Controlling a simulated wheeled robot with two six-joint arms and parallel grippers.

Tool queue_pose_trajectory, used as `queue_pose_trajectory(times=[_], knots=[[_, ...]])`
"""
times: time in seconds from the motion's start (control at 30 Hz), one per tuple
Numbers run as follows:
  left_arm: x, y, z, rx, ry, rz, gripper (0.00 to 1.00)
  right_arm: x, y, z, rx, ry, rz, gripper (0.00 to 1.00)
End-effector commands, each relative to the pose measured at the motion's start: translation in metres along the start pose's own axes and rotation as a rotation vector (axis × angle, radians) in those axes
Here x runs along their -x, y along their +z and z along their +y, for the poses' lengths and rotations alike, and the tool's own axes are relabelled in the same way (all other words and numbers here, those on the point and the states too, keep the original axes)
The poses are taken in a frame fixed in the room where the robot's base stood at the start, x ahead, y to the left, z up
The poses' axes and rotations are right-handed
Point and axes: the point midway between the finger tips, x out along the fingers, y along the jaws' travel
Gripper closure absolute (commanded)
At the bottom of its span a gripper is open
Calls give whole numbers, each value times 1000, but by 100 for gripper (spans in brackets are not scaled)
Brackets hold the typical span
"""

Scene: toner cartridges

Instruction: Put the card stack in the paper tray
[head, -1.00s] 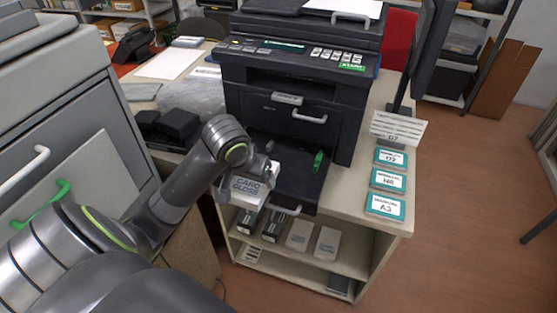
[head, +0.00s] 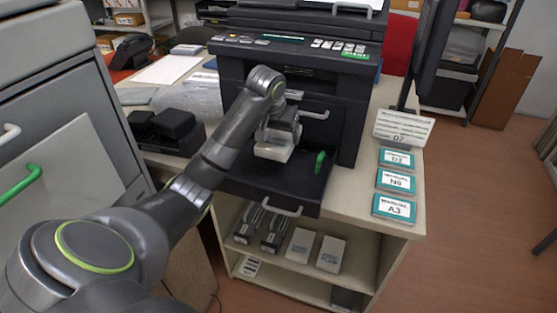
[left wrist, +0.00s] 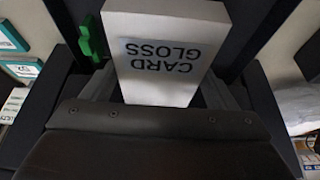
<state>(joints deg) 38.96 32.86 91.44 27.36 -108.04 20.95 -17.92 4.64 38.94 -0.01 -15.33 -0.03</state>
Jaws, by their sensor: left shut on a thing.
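The card stack (head: 273,152) is a white block held by my left gripper (head: 279,140) over the pulled-out black paper tray (head: 247,185) of the printer. In the left wrist view the stack (left wrist: 165,50) shows the upside-down words "CARD GLOSS", and my left gripper (left wrist: 158,90) is shut on it. A green lever (head: 319,162) stands in the tray to the right of the stack; it also shows in the left wrist view (left wrist: 92,35). I cannot tell whether the stack touches the tray floor. My right gripper is not in view.
The black printer (head: 300,90) stands behind the tray. Teal-edged cards (head: 394,206) lie on the counter at right, by a sign (head: 402,128). White boxes (head: 330,254) and dark cartridges (head: 273,230) sit on the shelf below. A black device (head: 165,130) is at left.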

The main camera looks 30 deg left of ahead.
Motion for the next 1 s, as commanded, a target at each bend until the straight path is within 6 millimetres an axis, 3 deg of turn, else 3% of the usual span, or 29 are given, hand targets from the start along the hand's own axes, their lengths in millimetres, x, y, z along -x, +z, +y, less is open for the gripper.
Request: queue_pose_trajectory(times=[0.03,0.2,0.43,0.6,1.0], knots=[[-13,6,0,1,0,-2,59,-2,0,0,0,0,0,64],[-41,17,0,1,-1,2,59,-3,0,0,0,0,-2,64],[-56,23,0,1,0,2,59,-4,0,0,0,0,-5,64],[-77,32,0,2,0,2,59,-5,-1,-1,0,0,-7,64],[-84,31,0,0,-1,4,59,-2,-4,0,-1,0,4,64]])
